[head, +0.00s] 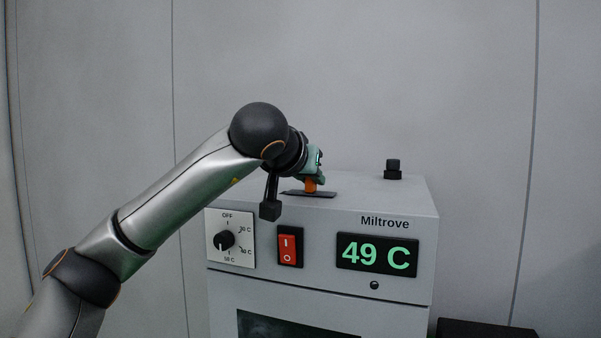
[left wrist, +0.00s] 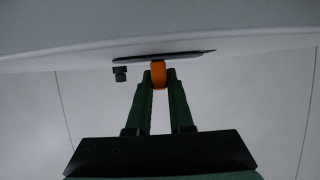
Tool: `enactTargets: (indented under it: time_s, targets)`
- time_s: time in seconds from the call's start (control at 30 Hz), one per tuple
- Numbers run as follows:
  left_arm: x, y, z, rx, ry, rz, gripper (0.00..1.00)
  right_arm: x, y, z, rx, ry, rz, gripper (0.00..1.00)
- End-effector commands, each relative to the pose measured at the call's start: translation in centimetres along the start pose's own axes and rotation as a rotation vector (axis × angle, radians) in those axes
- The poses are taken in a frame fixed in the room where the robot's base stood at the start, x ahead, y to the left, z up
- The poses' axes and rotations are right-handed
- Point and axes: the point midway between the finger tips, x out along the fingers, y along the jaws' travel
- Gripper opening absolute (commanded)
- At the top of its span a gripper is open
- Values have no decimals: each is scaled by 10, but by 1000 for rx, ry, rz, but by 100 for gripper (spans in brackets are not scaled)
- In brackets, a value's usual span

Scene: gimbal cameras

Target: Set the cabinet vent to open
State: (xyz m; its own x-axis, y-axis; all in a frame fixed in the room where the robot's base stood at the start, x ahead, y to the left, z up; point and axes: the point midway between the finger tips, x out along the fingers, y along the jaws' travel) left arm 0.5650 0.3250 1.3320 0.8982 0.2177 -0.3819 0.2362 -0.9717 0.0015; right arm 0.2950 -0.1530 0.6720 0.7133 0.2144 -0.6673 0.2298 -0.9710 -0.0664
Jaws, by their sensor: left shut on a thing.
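The grey cabinet (head: 321,217) labelled Miltrove stands at the centre of the head view. On its top is a dark flat vent plate (head: 322,194) with an orange tab (head: 310,186) standing up from it. My left gripper (head: 313,180) is over the tab, shut on it. In the left wrist view the two green fingers (left wrist: 159,80) close around the orange tab (left wrist: 158,72), against the dark plate (left wrist: 187,55). I cannot read any open or shut marking at the vent. My right gripper is not in view.
A black knob (head: 393,169) stands on the cabinet top at right. The front has a dial (head: 224,240), a red rocker switch (head: 288,247) and a display (head: 376,254) reading 49 C. A dark box (head: 485,328) is at lower right. Plain wall panels stand behind.

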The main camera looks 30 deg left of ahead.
Motion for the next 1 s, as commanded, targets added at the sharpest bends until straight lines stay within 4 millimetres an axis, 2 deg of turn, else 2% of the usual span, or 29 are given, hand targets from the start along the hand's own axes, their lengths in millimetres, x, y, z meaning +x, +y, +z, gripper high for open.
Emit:
enactTargets:
  time_s: [0.03,0.1,0.2,0.33,0.53,0.57,0.8,1.0]
  targets:
    - [-2,14,-5,8,-1,6,0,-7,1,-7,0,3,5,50]
    - [-2,28,-4,6,-1,6,0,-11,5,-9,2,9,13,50]
    - [-1,40,-2,4,-1,4,0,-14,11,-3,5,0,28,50]
    - [-1,45,0,2,1,5,0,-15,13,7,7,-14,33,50]
    - [-1,46,0,3,2,7,0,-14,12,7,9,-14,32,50]
    - [-1,46,0,3,2,8,21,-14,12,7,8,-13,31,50]
    - [-1,45,0,3,1,6,48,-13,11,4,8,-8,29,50]
    - [0,44,0,2,0,4,50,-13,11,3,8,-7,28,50]
